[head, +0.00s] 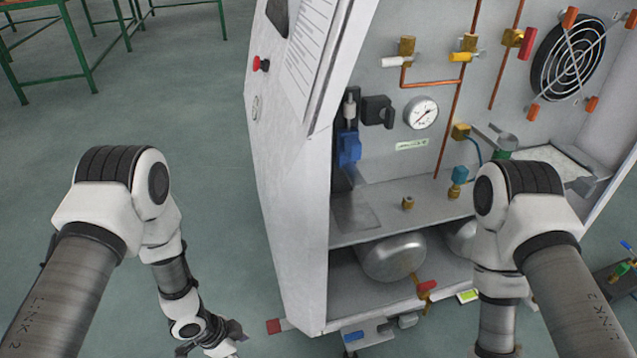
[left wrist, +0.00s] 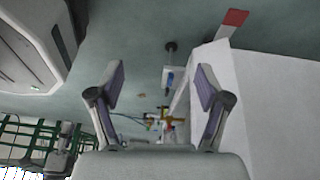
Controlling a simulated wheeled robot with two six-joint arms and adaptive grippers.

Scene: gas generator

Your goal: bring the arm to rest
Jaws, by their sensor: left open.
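My left arm (head: 172,275) comes in from the left in the head view and hangs down beside the cabinet. Its gripper (head: 228,347) is at the bottom edge, partly cut off, left of the cabinet's lower corner. In the left wrist view the two fingers of my left gripper (left wrist: 160,88) are spread apart with nothing between them. My right arm (head: 510,240) hangs down in front of the cabinet's right part; its gripper is out of the picture. The gas generator cabinet (head: 285,190) stands open in the middle and right of the head view.
The cabinet holds a gauge (head: 421,112), copper pipes, valves, a fan (head: 568,57) and a metal tank (head: 392,257) on the lower level. A red emergency button (head: 261,64) is on its side. Green tables (head: 75,45) stand at the back left. Floor left of the cabinet is clear.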

